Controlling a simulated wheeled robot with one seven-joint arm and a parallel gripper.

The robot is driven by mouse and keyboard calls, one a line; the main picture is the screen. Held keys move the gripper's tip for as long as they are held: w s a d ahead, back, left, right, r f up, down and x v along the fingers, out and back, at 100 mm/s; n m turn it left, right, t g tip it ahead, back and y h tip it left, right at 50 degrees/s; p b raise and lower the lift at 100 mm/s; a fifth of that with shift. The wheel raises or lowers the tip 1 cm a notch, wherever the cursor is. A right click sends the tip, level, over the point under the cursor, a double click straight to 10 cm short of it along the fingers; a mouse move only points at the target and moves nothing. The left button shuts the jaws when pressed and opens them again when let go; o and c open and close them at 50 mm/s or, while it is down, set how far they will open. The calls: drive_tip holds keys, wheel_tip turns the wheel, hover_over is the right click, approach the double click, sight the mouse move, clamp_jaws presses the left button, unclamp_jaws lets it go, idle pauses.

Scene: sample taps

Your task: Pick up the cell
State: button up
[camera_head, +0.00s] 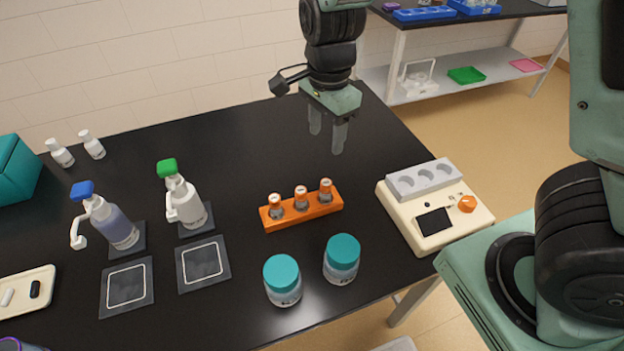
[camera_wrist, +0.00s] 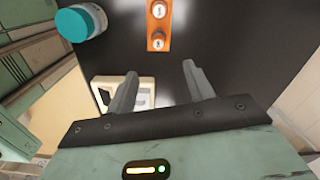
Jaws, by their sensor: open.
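Three small orange-capped vials stand in an orange rack (camera_head: 303,213) on the black table; I take these as the likely cells, as nothing is labelled. They are the left vial (camera_head: 275,204), the middle vial (camera_head: 301,196) and the right vial (camera_head: 325,188). In the wrist view the rack (camera_wrist: 166,31) shows at the top, cut off, with two caps visible. My gripper (camera_head: 327,135) is open and empty, above the far part of the table, behind the rack. Its fingers also show in the wrist view (camera_wrist: 160,72), with nothing between them.
A cream instrument (camera_head: 412,240) with a grey three-well block stands right of the rack. Two teal-lidded jars (camera_head: 282,282) (camera_head: 341,262) stand in front. Two pump bottles (camera_head: 110,222) (camera_head: 184,203), square pads (camera_head: 203,263) and a tray (camera_head: 28,292) are left. The table behind the rack looks clear.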

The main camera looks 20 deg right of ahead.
sight(326, 183)
wheel_tip(326, 183, down, 12)
drive_tip(key=shift+r, duration=0.1)
drive_tip(key=f, duration=0.2)
drive_tip(key=f+p, duration=0.1)
drive_tip(key=f, duration=0.1)
drive_tip(key=shift+s+d, duration=0.15)
drive_tip(key=shift+d, duration=0.1)
drive_tip(key=shift+f, duration=0.65)
drive_tip(key=shift+c, duration=0.2)
drive_tip(key=c, duration=0.8)
